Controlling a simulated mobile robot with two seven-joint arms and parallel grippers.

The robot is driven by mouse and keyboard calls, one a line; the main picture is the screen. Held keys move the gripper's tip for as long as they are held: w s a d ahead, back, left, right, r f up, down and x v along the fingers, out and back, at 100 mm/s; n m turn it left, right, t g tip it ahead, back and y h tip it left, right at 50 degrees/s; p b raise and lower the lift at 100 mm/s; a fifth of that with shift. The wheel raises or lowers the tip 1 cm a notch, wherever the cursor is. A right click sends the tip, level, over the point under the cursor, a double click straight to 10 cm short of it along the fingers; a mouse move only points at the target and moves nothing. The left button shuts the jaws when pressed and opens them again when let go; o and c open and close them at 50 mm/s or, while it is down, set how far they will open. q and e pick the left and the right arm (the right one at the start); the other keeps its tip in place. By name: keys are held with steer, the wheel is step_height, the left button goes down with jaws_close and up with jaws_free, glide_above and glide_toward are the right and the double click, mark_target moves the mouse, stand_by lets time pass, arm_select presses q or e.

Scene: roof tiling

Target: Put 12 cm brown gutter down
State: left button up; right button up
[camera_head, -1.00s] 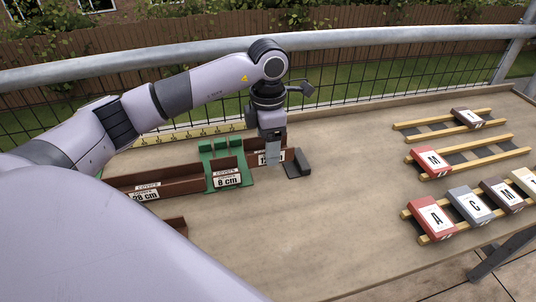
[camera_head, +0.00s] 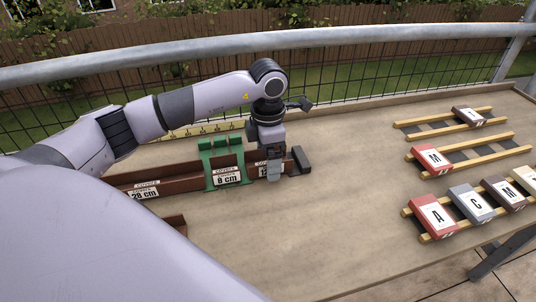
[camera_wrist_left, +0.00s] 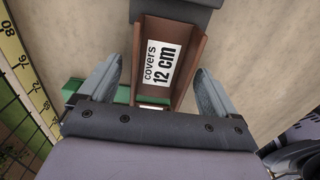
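The dark end block (camera_head: 300,160) sits at the gutter's right end. My right gripper is not in view.
A longer brown gutter (camera_head: 172,184), labelled 28 cm, lies left of the green piece. A yellow ruler (camera_head: 200,131) runs behind the row. Wooden racks (camera_head: 478,152) with lettered tiles stand at the right. The middle of the table (camera_head: 340,220) is clear.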

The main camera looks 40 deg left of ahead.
arm_select(q)
step_height(320, 180, up, 13)
stand_by(0.6)
steer(key=shift+f, duration=0.15)
stand_by(0.3)
